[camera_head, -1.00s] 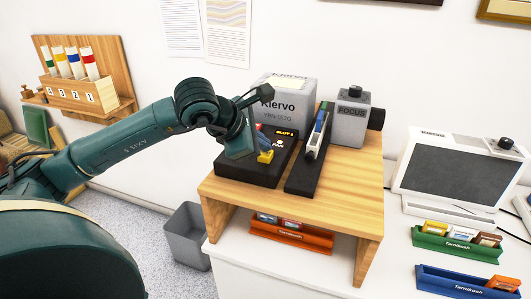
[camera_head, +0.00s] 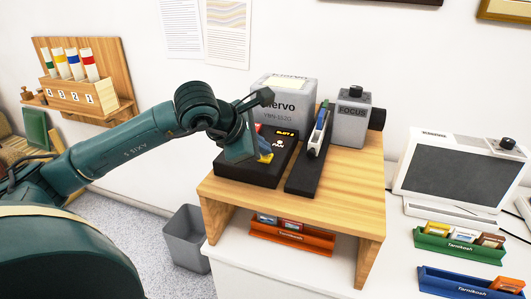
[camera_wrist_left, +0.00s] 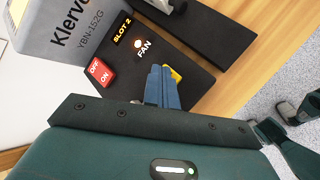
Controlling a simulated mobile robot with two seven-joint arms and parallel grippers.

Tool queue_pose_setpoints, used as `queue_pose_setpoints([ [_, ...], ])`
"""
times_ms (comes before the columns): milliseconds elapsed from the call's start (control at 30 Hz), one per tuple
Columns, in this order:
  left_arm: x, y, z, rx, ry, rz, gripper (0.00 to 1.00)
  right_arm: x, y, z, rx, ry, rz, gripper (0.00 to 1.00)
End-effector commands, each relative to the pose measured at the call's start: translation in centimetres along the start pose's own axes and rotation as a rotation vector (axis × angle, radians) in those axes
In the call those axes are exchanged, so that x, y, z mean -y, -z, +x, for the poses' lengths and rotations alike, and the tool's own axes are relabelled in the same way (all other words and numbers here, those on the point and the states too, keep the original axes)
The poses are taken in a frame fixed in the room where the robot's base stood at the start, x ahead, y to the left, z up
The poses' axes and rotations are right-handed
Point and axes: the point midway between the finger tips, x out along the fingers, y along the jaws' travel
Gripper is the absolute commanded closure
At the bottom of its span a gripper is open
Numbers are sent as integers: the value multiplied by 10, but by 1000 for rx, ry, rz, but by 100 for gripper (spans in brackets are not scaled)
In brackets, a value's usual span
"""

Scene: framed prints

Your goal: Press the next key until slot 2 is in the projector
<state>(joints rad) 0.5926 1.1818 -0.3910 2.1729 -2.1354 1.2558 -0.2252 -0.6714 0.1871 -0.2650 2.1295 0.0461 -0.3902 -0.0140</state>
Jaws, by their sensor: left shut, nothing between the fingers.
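The projector's black control base (camera_head: 245,175) stands on the wooden stand, and its display (camera_head: 285,132) reads SLOT 2. The display also shows in the left wrist view (camera_wrist_left: 122,32). A yellow key (camera_head: 268,157) sits at the base's near end, and it shows partly behind my fingers in the left wrist view (camera_wrist_left: 174,74). My left gripper (camera_wrist_left: 163,86) is shut and empty, its bluish fingers down beside the yellow key. Contact cannot be told. The grey projector body (camera_head: 285,95) marked Klervo is behind.
A red ON/OFF switch (camera_wrist_left: 102,72) and a FAN light lie close to the fingers. A black slide rail (camera_head: 303,178) and a FOCUS box (camera_head: 351,120) stand to the right. An orange slide tray (camera_head: 290,236) sits under the stand. A grey bin (camera_head: 187,240) is on the floor.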

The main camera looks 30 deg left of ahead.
Motion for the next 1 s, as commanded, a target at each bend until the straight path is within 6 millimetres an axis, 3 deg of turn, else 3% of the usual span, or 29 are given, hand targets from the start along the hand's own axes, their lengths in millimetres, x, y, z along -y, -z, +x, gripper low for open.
queue_pose_setpoints([
  [567,2,2,2,-2,2,0,100,0,-2,1,-1,0,1,64],
  [1000,-10,-10,-14,-1,2,0,100,2,11,-6,-1,0,9,64],
])
